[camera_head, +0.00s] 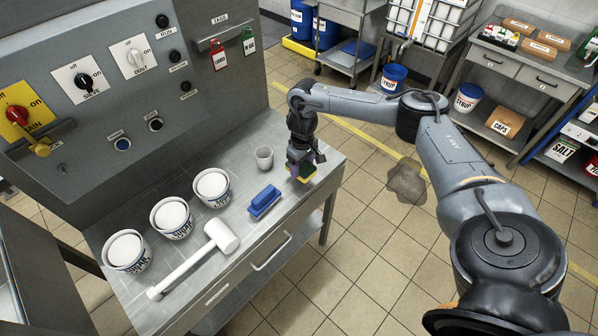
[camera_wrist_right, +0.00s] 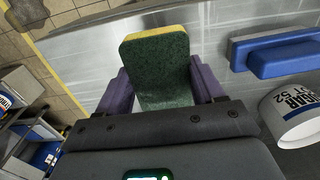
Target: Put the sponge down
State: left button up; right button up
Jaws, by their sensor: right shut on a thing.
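The sponge, green with a yellow layer, shows in the right wrist view (camera_wrist_right: 158,72) between the two purple fingers. My right gripper (camera_wrist_right: 160,88) is shut on it. In the head view my right gripper (camera_head: 303,168) points down over the right end of the metal bench (camera_head: 325,160), and only a little of the yellow sponge (camera_head: 307,179) shows below it. The sponge is close to the bench top; I cannot tell whether it touches. My left gripper is not in view.
A blue brush (camera_head: 264,201) lies left of the gripper, with a grey cup (camera_head: 264,157) behind it. A control panel (camera_head: 95,75) rises behind. The bench's right edge is close.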

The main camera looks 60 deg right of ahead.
jog(key=shift+w+d+f, duration=0.2)
jog(key=shift+w+f, duration=0.25)
jog(key=shift+w, duration=0.25)
jog(key=shift+f, duration=2)
jog(key=shift+f, duration=0.15)
jog(key=o, duration=1)
